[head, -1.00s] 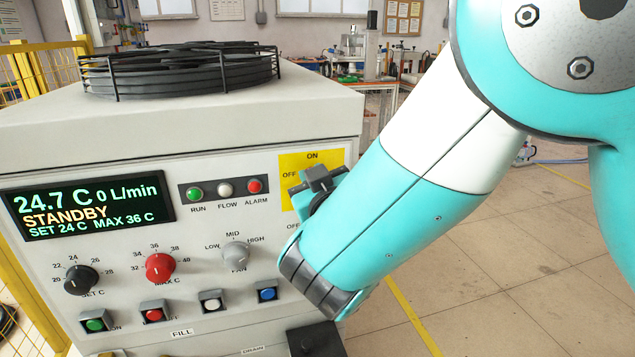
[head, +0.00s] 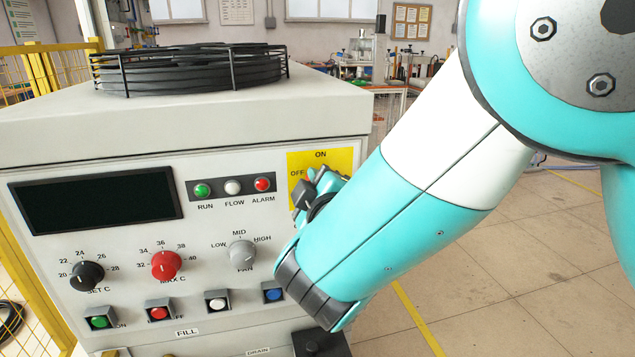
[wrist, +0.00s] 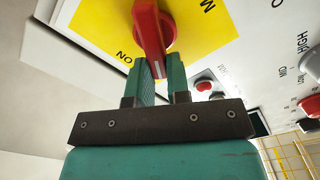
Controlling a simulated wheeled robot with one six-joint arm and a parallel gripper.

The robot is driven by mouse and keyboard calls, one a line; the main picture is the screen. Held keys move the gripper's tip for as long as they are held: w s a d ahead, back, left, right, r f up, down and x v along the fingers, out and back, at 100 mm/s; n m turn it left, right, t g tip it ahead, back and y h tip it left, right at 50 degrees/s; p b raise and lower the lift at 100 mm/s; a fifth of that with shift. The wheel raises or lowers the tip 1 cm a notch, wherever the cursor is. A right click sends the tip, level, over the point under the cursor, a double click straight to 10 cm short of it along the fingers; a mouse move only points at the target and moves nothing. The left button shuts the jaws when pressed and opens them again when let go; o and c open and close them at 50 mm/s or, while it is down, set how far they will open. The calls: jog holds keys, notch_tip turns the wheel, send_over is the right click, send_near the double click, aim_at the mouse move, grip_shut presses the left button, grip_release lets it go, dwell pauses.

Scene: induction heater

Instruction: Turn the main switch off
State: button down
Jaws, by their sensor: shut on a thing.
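The main switch has a red handle (wrist: 150,30) on a yellow plate (wrist: 95,22), seen in the wrist view. In the head view the yellow plate (head: 338,160) shows the words ON at the top and OFF at the left, and my gripper hides the handle. My gripper (wrist: 161,68) is shut on the red handle, with its teal fingers on either side of it. In the head view my gripper (head: 318,186) is at the plate, turned at a slant. The display (head: 95,200) on the panel is dark and blank.
Left of the switch are the RUN, FLOW and ALARM lamps (head: 232,187), a grey fan knob (head: 242,254), a red knob (head: 166,265) and a black knob (head: 88,275). Several push buttons line the lower panel, with a blue one (head: 273,292) close to my arm. Open floor lies right.

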dwell(0.5)
jog(key=c, duration=1.1)
grip_release()
jog(key=shift+b+v, duration=4.7)
jog(key=shift+v, duration=4.05)
jog(key=shift+r, duration=0.1)
